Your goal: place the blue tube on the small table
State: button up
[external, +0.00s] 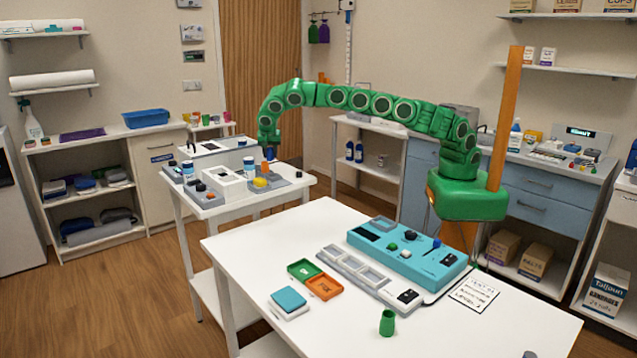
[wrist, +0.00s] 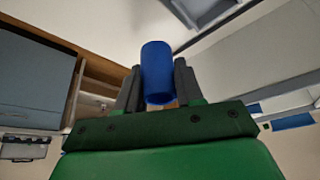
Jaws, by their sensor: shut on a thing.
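My gripper (external: 268,155) is at the end of the green arm, over the back part of the small white table (external: 255,197). In the wrist view, my gripper (wrist: 158,88) has its two dark fingers on either side of the blue tube (wrist: 157,68), shut on it. The tube sticks out past the fingertips. In the external view only a small bluish bit shows at the gripper, and I cannot tell the gap between the tube and the things below it.
The large white table (external: 245,245) in front holds a teal device (external: 400,250), small trays and a green cup (external: 387,323). Its front left is bare.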

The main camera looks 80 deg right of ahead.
aim_at(269, 160)
jog(key=shift+w+f, duration=0.1)
jog(key=shift+w+f, duration=0.2)
jog(key=shift+f, duration=1.6)
jog(key=o, duration=0.8)
jog(key=shift+f, duration=0.1)
jog(key=v, duration=1.2)
